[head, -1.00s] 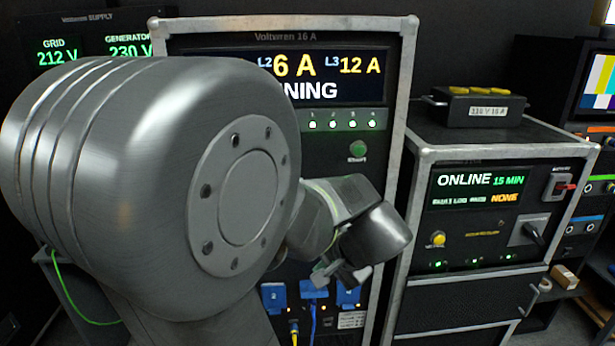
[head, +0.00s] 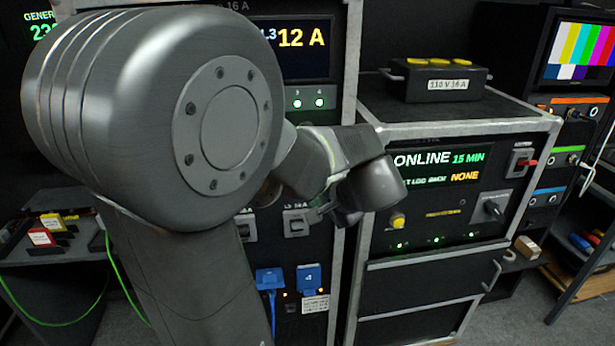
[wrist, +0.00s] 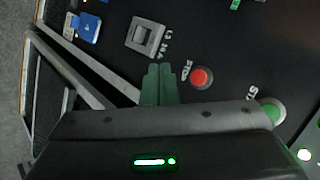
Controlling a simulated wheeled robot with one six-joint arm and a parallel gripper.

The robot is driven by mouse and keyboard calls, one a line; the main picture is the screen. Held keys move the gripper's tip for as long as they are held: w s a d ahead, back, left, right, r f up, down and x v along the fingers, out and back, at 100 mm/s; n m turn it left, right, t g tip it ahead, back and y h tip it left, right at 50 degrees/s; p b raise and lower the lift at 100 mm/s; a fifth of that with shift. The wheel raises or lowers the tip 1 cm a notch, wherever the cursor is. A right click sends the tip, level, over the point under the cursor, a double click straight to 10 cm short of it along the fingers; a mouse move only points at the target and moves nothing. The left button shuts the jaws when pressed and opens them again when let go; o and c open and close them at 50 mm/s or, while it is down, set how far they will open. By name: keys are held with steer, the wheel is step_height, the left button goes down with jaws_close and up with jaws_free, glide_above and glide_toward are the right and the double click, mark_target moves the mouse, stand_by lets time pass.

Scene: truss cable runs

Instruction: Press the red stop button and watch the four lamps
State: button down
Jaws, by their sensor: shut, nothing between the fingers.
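The red stop button (wrist: 201,77) shows in the wrist view, to the right of my gripper's fingertips. In the head view my arm hides it. My gripper (wrist: 158,69) is shut and empty, its green fingers together over the dark panel, apart from the button in the picture. Whether the fingers touch the panel I cannot tell. In the head view lamp 3 (head: 297,103) and lamp 4 (head: 320,102) are lit; lamps 1 and 2 are hidden behind my arm. One lit lamp (wrist: 305,154) shows at the wrist view's right edge.
The green start button (wrist: 270,112) is right of the red one. A breaker switch (wrist: 148,38) and blue sockets (head: 309,278) share the panel. To the right stands a cabinet reading ONLINE (head: 423,160), with a black box (head: 436,80) on top. Metal frame edges run close to my gripper.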

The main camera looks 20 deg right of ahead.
steer(key=w+d+p, duration=0.1)
steer(key=w+d, duration=0.1)
steer(key=w, duration=0.6)
steer(key=shift+w+p, duration=0.25)
steer(key=shift+p, duration=0.1)
stand_by(1.8)
steer(key=shift+w+d, duration=0.1)
steer(key=shift+w, duration=0.3)
steer(key=shift+w+d, duration=0.1)
steer(key=shift+w, duration=0.25)
stand_by(0.5)
steer(key=shift+s+b, duration=0.2)
steer(key=shift+b, duration=0.1)
steer(key=shift+s+a, duration=0.2)
steer(key=shift+s, duration=0.4)
steer(key=s+b, duration=0.1)
steer(key=s, duration=0.1)
steer(key=s+a+b, duration=0.1)
steer(key=s, duration=0.1)
steer(key=shift+s+a, duration=0.1)
steer(key=shift+s, duration=0.3)
